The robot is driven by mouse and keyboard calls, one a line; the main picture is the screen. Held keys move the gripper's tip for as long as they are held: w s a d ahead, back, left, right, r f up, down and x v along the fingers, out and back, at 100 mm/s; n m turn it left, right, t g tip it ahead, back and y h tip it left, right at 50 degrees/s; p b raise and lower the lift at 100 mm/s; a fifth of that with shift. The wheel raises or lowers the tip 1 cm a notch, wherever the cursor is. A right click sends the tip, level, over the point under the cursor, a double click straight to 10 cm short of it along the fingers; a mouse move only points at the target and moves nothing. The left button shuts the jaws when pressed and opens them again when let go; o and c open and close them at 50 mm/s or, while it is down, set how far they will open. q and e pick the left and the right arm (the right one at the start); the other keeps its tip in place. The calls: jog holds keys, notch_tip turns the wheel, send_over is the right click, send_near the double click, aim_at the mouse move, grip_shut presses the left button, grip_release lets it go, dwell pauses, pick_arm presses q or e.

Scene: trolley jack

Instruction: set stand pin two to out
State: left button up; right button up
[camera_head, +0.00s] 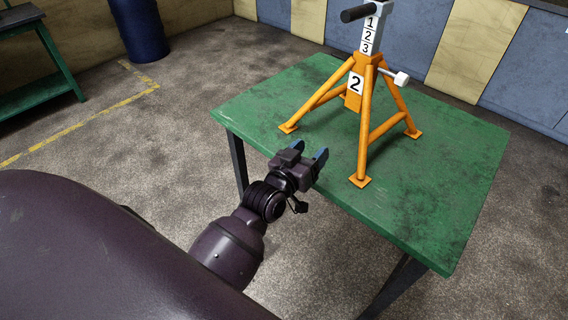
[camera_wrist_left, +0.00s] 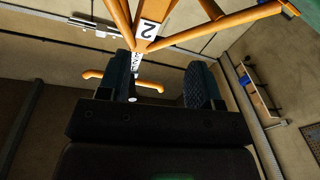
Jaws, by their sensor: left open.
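An orange axle stand (camera_head: 361,100) marked "2" stands upright on the green table (camera_head: 440,180). Its grey post (camera_head: 371,30) carries the numbers 1, 2 and 3, with a dark handle (camera_head: 361,12) at the top. A pin with a white knob (camera_head: 400,78) sticks out from the right side of the stand's collar. My left gripper (camera_head: 307,160) is open and empty at the table's near left edge, apart from the stand. In the left wrist view the stand (camera_wrist_left: 145,30) shows beyond the open fingers (camera_wrist_left: 167,88). My right gripper is not in view.
The table top is clear around the stand. A dark blue drum (camera_head: 139,30) and a green bench (camera_head: 40,65) stand at the back left. A yellow line (camera_head: 80,125) marks the floor. Blue and yellow wall panels are behind.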

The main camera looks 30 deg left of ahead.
pick_arm(q)
jog(key=shift+m+g, duration=0.3)
jog(key=shift+g, duration=0.2)
jog(key=s+a+f, duration=0.2)
jog(key=s+f, duration=0.1)
jog(key=shift+a, duration=0.15)
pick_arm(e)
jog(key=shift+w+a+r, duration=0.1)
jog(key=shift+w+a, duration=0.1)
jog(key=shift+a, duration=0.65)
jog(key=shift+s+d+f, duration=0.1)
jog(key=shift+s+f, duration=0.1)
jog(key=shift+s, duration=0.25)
pick_arm(q)
jog(key=s+a+f+m+g, duration=0.1)
jog(key=s+a+f+g, duration=0.1)
jog(key=s+f, duration=0.6)
jog(key=s+a+f+g+y, duration=0.1)
jog(key=s+f+g, duration=0.3)
jog(key=s+f, duration=0.4)
jog(key=s+a, duration=0.1)
jog(key=s, duration=0.4)
jog(key=shift+f+m+y, duration=0.3)
jog(key=shift+f+m, duration=0.1)
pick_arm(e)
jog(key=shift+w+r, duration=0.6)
